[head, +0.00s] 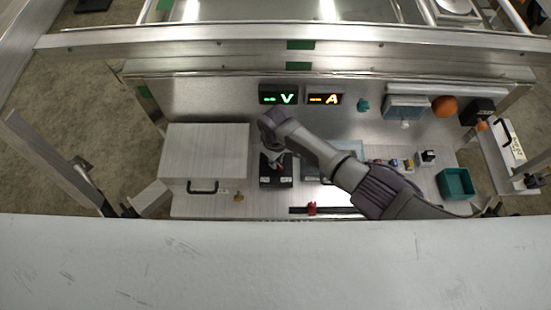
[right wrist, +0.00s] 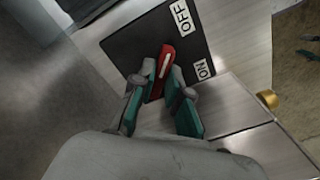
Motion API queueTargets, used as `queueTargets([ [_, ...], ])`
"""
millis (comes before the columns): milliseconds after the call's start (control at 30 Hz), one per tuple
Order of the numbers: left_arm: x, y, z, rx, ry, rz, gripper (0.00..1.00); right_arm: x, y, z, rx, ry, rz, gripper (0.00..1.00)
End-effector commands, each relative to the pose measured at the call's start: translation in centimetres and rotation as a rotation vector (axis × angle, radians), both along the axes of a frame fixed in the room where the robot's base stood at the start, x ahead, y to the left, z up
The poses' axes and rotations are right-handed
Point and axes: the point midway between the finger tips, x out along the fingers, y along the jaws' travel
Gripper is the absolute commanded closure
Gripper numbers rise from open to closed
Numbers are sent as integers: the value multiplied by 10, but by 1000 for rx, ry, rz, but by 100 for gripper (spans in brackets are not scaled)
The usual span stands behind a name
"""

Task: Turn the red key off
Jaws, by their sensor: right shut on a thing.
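The red key (right wrist: 164,62) shows in the right wrist view on a black plate (right wrist: 128,42) with an "OFF" label (right wrist: 183,17) and an "ON" label (right wrist: 202,69). My right gripper (right wrist: 160,82) has its teal-padded fingers on both sides of the key and is shut on it. The key's upper end lies below the "OFF" label, and its lower part is hidden between the fingers. In the head view my right gripper (head: 277,160) is over the black switch box (head: 276,182), hiding most of its top. My left gripper is not in view.
A grey box with a black handle (head: 203,187) stands left of the switch box. Displays with a green "V" (head: 281,95) and an orange "A" (head: 324,95) are on the wall behind. A red-handled slider (head: 312,208) lies in front; a green bin (head: 455,184) stands at right.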

Motion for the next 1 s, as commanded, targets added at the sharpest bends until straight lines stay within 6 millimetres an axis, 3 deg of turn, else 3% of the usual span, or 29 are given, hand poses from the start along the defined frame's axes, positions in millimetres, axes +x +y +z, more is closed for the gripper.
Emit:
queueTargets([
  [33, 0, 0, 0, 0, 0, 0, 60, 1, 1, 1, 1, -2, 3, 100],
  [67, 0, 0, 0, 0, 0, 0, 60, 1, 1, 1, 1, -2, 3, 82],
  [200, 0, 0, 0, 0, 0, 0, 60, 1, 1, 1, 1, -2, 2, 60],
  [467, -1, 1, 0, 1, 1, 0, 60, 0, 0, 0, 0, -1, 1, 60],
  [633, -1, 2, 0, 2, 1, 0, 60, 1, 0, 10, 1, -3, 2, 60],
  [1000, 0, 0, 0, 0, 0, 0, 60, 1, 1, 85, 4, -5, 1, 60],
])
